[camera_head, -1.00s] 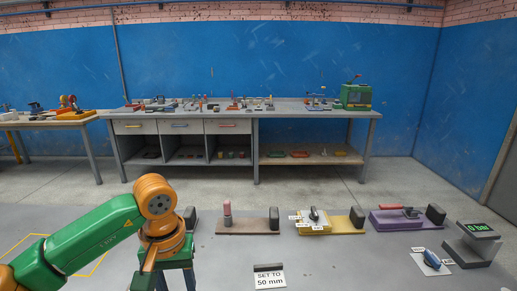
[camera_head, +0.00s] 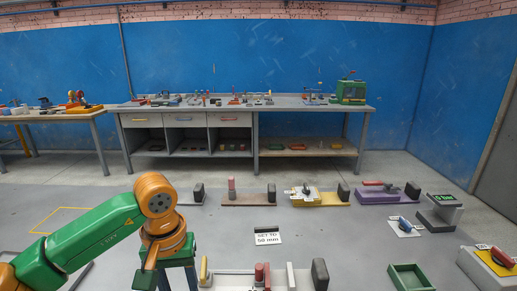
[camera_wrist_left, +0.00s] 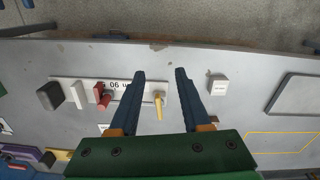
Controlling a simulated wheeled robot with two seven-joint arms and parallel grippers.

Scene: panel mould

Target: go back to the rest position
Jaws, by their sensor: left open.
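My left gripper (camera_head: 177,282) hangs at the bottom left of the head view, below my green and orange arm. In the left wrist view its two blue fingers (camera_wrist_left: 160,75) stand apart with nothing between their tips. A white base plate (camera_wrist_left: 78,86) with a yellow lever (camera_wrist_left: 158,105), red parts (camera_wrist_left: 103,97) and a dark end block (camera_wrist_left: 50,96) lies beneath, partly hidden by one finger. It also shows at the bottom of the head view, right of the gripper, with its dark block (camera_head: 320,274). My right gripper is not in view.
A sign reading 50 mm (camera_head: 268,238) stands mid-table. Behind it are a brown fixture (camera_head: 250,198), a yellow one (camera_head: 330,200) and a purple one (camera_head: 380,197). A green tray (camera_head: 410,278) and a display unit (camera_head: 440,212) are at right. A small white block (camera_wrist_left: 218,84) lies beside the fingers.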

